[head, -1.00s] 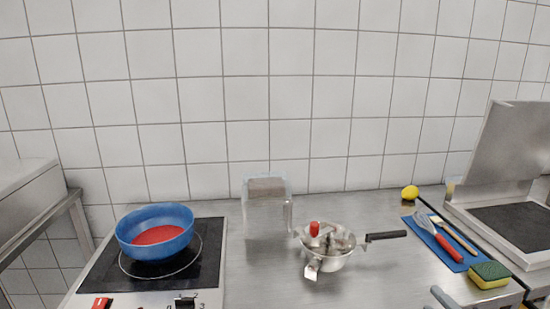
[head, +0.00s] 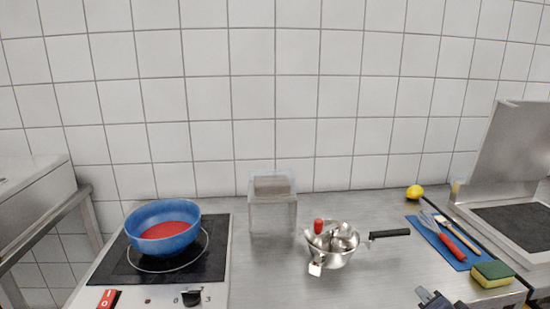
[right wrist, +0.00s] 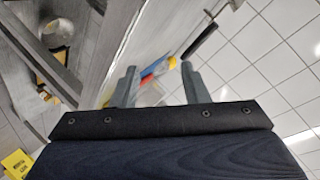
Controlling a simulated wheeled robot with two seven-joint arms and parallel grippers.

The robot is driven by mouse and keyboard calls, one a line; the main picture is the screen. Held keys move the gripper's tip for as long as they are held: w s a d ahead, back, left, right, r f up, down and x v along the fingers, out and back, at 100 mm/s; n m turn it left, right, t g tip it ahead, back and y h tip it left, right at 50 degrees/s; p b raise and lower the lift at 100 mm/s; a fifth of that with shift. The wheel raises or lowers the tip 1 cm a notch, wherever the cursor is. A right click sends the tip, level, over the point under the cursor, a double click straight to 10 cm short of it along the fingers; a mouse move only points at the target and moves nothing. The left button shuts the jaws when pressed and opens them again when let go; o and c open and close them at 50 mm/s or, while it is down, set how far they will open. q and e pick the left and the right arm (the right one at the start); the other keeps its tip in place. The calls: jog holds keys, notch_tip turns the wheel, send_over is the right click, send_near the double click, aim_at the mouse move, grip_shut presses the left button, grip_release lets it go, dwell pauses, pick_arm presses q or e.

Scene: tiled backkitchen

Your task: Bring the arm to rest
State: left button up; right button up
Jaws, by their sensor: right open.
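My right gripper (head: 435,298) shows only partly at the bottom edge of the head view, in front of the worktop and left of the sponge. In the right wrist view its two grey fingers (right wrist: 160,86) stand apart with nothing between them that touches both. It is open and empty. The rest of the right arm is out of the head view. My left gripper is not in view.
A blue bowl (head: 162,229) with red contents stands on the black hob (head: 128,268). A metal pan-like strainer (head: 332,243) with a black handle sits mid-worktop. A blue mat (head: 440,244) with utensils, a lemon (head: 414,192) and a sponge (head: 492,274) lie right.

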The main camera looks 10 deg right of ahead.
jog(key=s+a+f+n+g+y, duration=0.1)
jog(key=s+a+n+g+y, duration=0.25)
jog(key=s+a+n, duration=0.55)
jog(key=s+a+f+n+g+y, duration=0.1)
jog(key=s+a+n+g+y, duration=0.3)
jog(key=a, duration=0.9)
notch_tip(320, 180, up, 12)
jog(key=m+p, duration=0.1)
jog(key=p, duration=1.1)
jog(key=shift+d+r+y+p, duration=0.25)
jog(key=shift+d+y+p, duration=0.15)
jog(key=shift+y, duration=0.05)
jog(key=shift+t, duration=0.25)
